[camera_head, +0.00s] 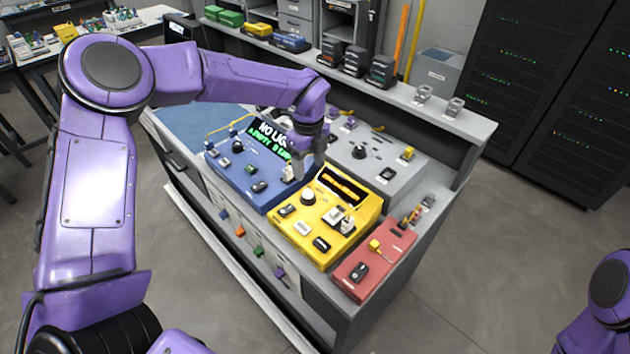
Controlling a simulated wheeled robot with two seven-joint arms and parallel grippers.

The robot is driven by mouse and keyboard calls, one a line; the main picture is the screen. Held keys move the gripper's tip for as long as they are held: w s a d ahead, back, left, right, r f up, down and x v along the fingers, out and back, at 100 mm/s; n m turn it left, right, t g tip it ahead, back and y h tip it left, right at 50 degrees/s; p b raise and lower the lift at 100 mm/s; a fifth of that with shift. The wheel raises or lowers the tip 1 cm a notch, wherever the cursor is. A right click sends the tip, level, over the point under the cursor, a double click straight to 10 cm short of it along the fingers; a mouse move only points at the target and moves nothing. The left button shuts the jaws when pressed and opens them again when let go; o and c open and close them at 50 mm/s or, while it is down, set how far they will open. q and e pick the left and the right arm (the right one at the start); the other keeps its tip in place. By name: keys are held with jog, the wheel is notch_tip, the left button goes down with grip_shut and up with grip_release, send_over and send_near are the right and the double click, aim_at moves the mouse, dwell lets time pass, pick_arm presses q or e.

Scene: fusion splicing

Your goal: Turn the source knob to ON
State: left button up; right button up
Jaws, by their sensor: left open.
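My left gripper (302,174) is open and points down at the right edge of the blue unit (233,173), beside the yellow unit (336,216). Its fingertips are small here, and I cannot tell whether they touch anything. The blue unit has a lit screen reading "NO LIG…", partly hidden by my left arm, and a dark knob (238,147). The yellow unit has a white round knob (308,197). A grey panel (382,160) behind has a dark knob (359,151). The labels are too small to tell which is the source knob. My right gripper is out of view.
A red unit (375,262) with a dark switch and a yellow part sits at the bench's near right end. The grey shelf (440,112) behind holds boxes and small metal holders. Dark racks (545,85) stand at the right, with open floor before them.

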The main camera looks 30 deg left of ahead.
pick_arm(q)
jog(key=p, duration=0.2)
send_over(308, 194)
jog(key=f, duration=0.5)
jog(key=shift+s, duration=0.25)
jog(key=f, duration=0.4)
jog(key=shift+w+f, duration=0.25)
jog(key=shift+w, duration=0.05)
jog(key=shift+s, duration=0.1)
jog(key=c, duration=1)
